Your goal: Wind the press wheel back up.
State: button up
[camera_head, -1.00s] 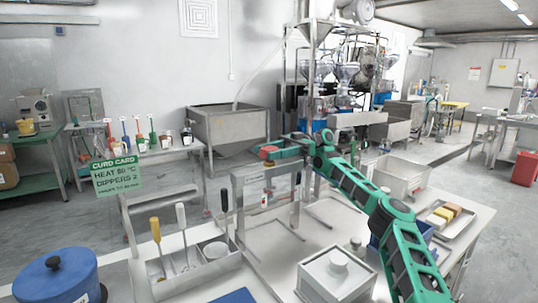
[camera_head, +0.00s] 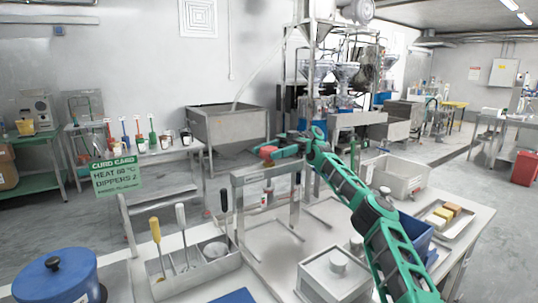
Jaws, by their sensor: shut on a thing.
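The press stands on the steel table as a grey upright frame (camera_head: 237,196) with a top crossbar. My gripper (camera_head: 277,153) is above the crossbar, at the end of my green arm reaching in from the right. It is shut on the press wheel (camera_head: 267,151), of which only a small reddish part shows at the gripper. The gripper and wrist hide most of the wheel. A dark spindle (camera_head: 268,186) shows below the crossbar, inside the frame. How high the press plate sits is too small to tell.
A tool caddy (camera_head: 196,270) stands left of the press, a blue lidded pot (camera_head: 58,277) at the front left.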

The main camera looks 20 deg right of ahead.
aim_at(268, 147)
jog(key=shift+w, duration=0.1)
jog(key=o, duration=1)
jog(key=shift+w+a, duration=0.1)
jog(key=shift+o, duration=0.2)
jog(key=shift+w+r, duration=0.15)
jog(key=shift+r, duration=1.9)
jog(key=s+a+r, duration=0.6)
jog(key=a, duration=0.4)
jog(key=shift+s+r, duration=0.15)
jog(key=shift+r, duration=0.25)
